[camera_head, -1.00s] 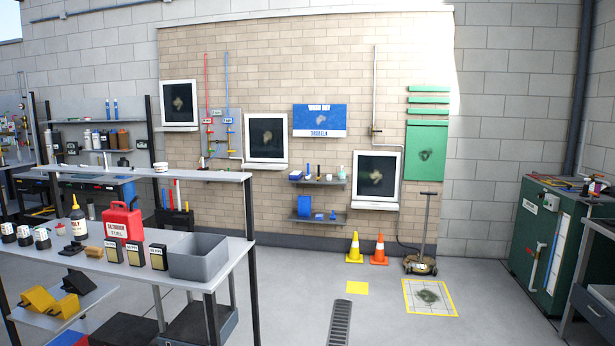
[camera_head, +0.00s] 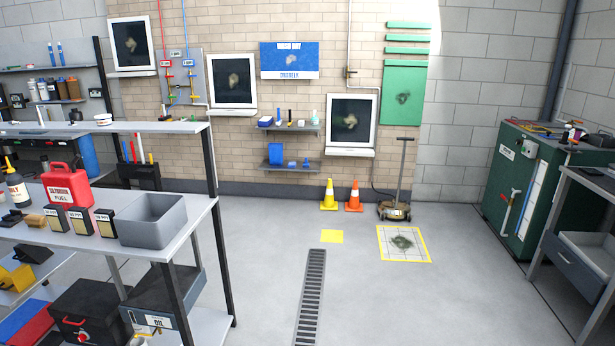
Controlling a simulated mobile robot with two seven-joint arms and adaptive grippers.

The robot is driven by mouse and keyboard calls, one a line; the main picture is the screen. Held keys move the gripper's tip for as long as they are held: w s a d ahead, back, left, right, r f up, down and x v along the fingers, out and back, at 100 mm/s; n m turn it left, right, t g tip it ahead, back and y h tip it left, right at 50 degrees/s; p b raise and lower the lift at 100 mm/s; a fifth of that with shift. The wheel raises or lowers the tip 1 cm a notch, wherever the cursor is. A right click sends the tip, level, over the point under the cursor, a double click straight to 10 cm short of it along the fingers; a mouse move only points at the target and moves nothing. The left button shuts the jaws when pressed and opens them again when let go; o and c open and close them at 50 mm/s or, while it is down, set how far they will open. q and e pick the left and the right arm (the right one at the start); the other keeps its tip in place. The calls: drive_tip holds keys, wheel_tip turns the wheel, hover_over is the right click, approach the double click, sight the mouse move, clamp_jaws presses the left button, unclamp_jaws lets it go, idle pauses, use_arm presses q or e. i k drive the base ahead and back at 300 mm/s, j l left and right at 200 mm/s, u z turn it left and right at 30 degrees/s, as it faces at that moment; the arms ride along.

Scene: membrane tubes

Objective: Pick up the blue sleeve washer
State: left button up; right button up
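I cannot pick out a blue sleeve washer for certain in the head view. Neither of my grippers is in view.
A rack (camera_head: 190,232) with a grey bin (camera_head: 152,219) and a red fuel can (camera_head: 68,185) stands at the left. Yellow (camera_head: 329,195) and orange (camera_head: 354,197) cones stand by the wall. A green cabinet (camera_head: 541,190) is at the right. The middle floor is clear.

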sight(279, 121)
drive_tip(key=i+z, duration=0.2)
drive_tip(key=i, duration=3.15)
drive_tip(key=i+u, duration=0.15)
drive_tip(key=i, duration=0.4)
drive_tip(key=i+u, duration=0.2)
drive_tip(key=i, duration=0.35)
drive_tip(key=i+l+u, duration=0.15)
drive_tip(key=i, duration=0.4)
